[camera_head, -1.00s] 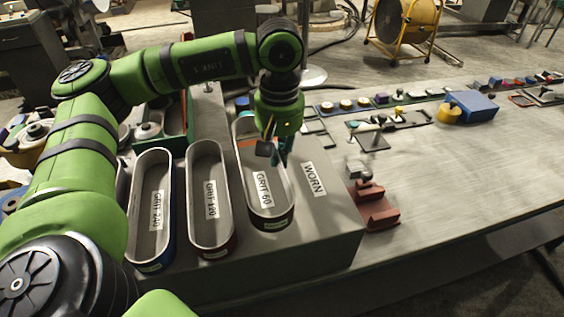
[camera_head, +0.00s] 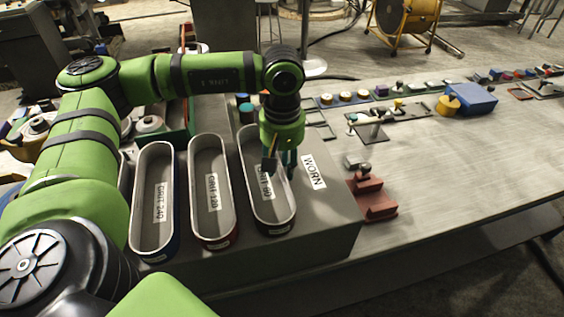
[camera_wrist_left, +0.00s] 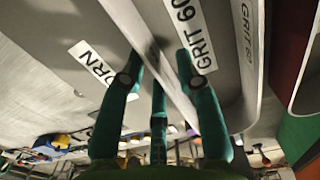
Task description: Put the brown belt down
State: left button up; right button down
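I cannot make out a brown belt in either current view. My left gripper (camera_head: 280,168) points down at the right wall of the GRIT 60 tray (camera_head: 283,229), beside the WORN label (camera_head: 314,172). In the left wrist view its green fingers (camera_wrist_left: 158,85) are spread apart, with that tray's wall running between them and no belt visible in their grasp. The GRIT 120 tray (camera_head: 233,228) and the GRIT 240 tray (camera_head: 137,225) stand to the left, and their visible floors look bare. The far inside of the GRIT 60 tray is partly hidden by my gripper. My right gripper is not in view.
A dark red metal block (camera_head: 372,197) stands just right of the tray stand. A blue box (camera_head: 470,98) and several small tools lie along the table's far side. The table (camera_head: 450,170) is clear at front right. A yellow fan (camera_head: 395,15) stands behind.

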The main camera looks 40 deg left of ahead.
pick_arm(q)
jog(key=shift+r, duration=0.4)
notch_tip(320, 180, up, 12)
jog(key=b, duration=0.3)
jog(key=shift+f, duration=0.2)
